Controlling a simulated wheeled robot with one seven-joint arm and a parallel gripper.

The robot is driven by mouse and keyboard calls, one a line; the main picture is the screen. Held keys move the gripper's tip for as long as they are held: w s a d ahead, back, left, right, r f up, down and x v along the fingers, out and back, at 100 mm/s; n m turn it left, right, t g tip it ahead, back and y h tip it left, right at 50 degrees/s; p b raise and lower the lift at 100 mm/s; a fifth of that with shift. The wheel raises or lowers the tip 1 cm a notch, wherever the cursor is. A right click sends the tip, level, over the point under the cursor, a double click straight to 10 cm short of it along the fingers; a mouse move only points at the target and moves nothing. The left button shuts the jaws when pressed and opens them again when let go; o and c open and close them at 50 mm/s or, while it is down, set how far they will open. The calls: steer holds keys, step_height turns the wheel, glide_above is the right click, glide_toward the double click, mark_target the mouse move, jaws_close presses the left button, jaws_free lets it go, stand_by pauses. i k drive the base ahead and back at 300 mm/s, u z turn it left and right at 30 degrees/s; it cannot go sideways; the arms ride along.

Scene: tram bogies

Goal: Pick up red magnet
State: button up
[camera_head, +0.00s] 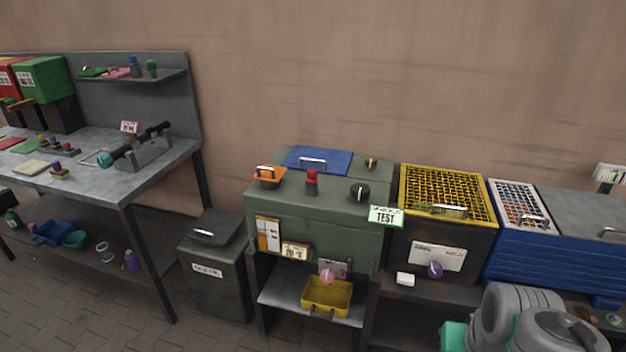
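A small red upright piece (312,178), which looks like the red magnet, stands on top of the green cabinet (310,216). It has a rounded, darker top and sits between an orange-topped item (268,175) on the left and a black round knob (360,191) on the right. Nothing touches it. Rounded grey links of my arm show at the bottom right, well apart from it. My gripper is not in view.
A blue flat lid (318,158) with a handle lies behind the red piece. A green TEST sign (386,216) hangs at the cabinet's right front. A yellow-grated bin (447,192) and a blue bin (552,260) stand right. A workbench (135,185) is left.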

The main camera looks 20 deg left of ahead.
mark_target(312, 179)
steer(key=i, duration=1.05)
steer(key=u, duration=2.8)
